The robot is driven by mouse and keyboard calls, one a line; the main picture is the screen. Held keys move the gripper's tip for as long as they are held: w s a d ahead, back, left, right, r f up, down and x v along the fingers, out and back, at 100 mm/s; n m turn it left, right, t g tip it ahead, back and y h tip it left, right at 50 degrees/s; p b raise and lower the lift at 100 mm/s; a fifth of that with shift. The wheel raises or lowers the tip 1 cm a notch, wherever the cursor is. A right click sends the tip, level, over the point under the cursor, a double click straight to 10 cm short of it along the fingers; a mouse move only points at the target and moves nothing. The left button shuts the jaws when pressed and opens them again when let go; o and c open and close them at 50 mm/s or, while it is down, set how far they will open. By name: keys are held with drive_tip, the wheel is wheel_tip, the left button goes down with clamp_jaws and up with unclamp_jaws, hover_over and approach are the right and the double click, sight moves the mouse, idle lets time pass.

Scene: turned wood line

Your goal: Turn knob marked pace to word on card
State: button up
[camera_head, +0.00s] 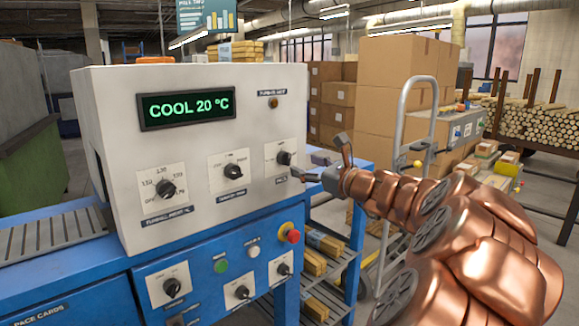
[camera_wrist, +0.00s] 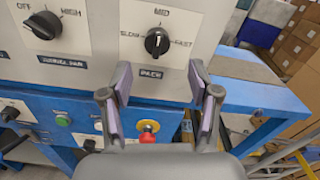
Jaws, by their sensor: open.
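The pace knob (camera_head: 284,157) is a black dial on the white panel of the machine. In the wrist view, the knob (camera_wrist: 157,41) sits above the label PACE, with SLOW at left, MID on top and FAST at right. A pale mark on it looks roughly upright, toward MID. My gripper (camera_head: 320,160) is just right of and in front of this knob. In the wrist view, my gripper (camera_wrist: 160,78) is open and empty, with its fingers below the knob and apart from it. The words PACE CARDS (camera_head: 39,313) are on the blue front at lower left; no card's word is readable.
Two other knobs (camera_head: 165,189) (camera_head: 233,171) share the panel, below a display (camera_head: 187,105) reading COOL 20 °C. A red button (camera_head: 292,236) and several lower knobs are on the blue front. A hand truck (camera_head: 405,140) and cartons stand behind my arm.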

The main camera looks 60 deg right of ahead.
sight(289, 160)
drive_tip(key=x, duration=0.3)
drive_tip(key=b+x, duration=0.1)
drive_tip(key=x, duration=0.2)
drive_tip(key=shift+w+a+f, duration=0.1)
drive_tip(key=shift+w+a, duration=0.05)
drive_tip(key=shift+w, duration=0.15)
drive_tip(key=c, duration=1.1)
